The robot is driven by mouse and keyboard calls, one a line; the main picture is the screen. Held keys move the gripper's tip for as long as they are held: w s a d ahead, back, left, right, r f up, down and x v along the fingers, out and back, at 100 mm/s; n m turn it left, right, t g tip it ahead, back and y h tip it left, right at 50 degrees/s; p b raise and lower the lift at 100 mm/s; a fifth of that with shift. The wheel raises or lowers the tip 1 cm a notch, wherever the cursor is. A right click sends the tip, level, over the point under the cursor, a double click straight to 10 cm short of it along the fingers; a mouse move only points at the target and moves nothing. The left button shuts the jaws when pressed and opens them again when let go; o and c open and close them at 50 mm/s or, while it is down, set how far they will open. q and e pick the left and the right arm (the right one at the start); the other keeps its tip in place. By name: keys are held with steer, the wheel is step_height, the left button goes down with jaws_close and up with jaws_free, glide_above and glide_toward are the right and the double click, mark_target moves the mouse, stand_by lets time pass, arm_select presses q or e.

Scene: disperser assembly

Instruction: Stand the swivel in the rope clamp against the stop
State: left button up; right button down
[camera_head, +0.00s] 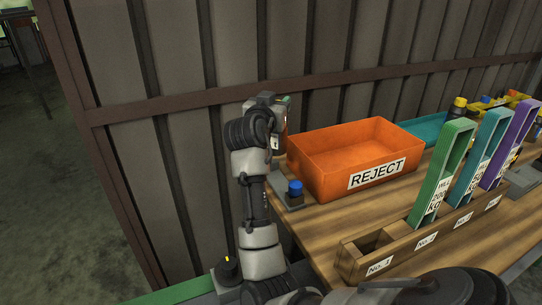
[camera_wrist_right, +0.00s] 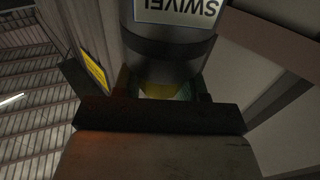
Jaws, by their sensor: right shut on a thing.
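My right gripper (camera_head: 277,118) is raised at the left end of the bench, beside the orange bin, and mostly hidden behind its own wrist. In the right wrist view it (camera_wrist_right: 162,88) is shut on the swivel (camera_wrist_right: 172,45), a dark grey cylinder with a white label reading SWIVEL, upside down in that picture. Only a small part of the swivel with a white label (camera_head: 275,142) shows in the head view. A grey plate (camera_head: 292,206) with a blue-capped dark piece (camera_head: 295,190) stands on the bench below; I cannot tell whether it is the rope clamp. My left gripper is not in view.
An orange REJECT bin (camera_head: 336,177) stands right of the gripper. A teal bin (camera_head: 425,128) and yellow bins (camera_head: 520,96) are farther right. A corrugated wall (camera_head: 310,50) rises behind the bench.

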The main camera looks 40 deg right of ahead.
mark_target(274, 139)
steer(key=f, duration=0.2)
steer(key=s+f, duration=0.1)
steer(key=shift+a+f, duration=0.1)
steer(key=shift+f, duration=0.3)
steer(key=shift+w+f, duration=0.1)
steer(key=shift+f, duration=0.2)
step_height(274, 139, down, 3)
steer(key=shift+f, duration=0.4)
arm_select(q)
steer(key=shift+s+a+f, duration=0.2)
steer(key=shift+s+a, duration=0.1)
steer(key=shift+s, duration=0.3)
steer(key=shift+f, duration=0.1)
arm_select(e)
steer(key=c, duration=0.6)
jaws_free()
steer(key=shift+f, duration=0.1)
